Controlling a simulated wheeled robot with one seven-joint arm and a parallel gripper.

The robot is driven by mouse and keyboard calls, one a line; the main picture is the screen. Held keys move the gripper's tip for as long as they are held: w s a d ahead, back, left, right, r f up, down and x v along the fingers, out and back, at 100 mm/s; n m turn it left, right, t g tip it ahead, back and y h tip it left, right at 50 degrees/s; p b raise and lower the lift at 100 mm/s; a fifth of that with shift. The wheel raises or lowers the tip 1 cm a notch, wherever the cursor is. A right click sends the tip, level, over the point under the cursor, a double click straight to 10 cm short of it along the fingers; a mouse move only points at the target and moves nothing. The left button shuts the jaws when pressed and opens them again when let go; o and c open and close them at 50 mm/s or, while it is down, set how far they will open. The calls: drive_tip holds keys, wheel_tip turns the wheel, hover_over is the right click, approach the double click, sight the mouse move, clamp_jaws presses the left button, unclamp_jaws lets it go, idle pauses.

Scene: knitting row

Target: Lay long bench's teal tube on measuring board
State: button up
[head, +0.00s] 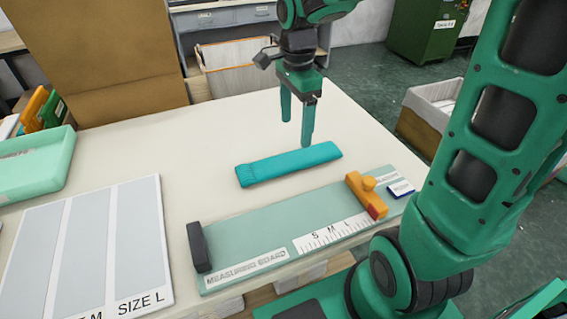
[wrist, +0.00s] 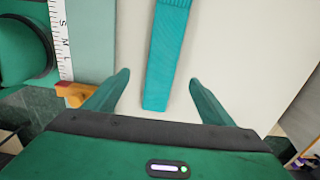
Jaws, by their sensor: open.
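The teal tube (head: 288,164) lies flat on the pale bench top, behind the measuring board. My gripper (head: 296,135) is open and empty above the tube's right part. In the wrist view the tube (wrist: 165,60) runs up from between the open fingers (wrist: 160,88), with its near end just ahead of the gripper body. The measuring board (head: 250,226) is a green-grey strip along the bench's front edge, with a white S M L scale, a dark block at its left end and an orange slider (head: 364,194) near its right end. Nothing lies on its middle.
A sheet marked SIZE L (head: 138,250) lies left of the board. A mint tray (head: 35,165) stands at the far left. A brown board (head: 105,85) rises at the back left. The bench (head: 215,125) is clear around the tube.

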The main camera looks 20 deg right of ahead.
sight(290, 159)
drive_tip(key=f, duration=1.1)
drive_tip(key=shift+w+a, duration=0.35)
drive_tip(key=shift+a, duration=0.05)
drive_tip(key=c, duration=1.1)
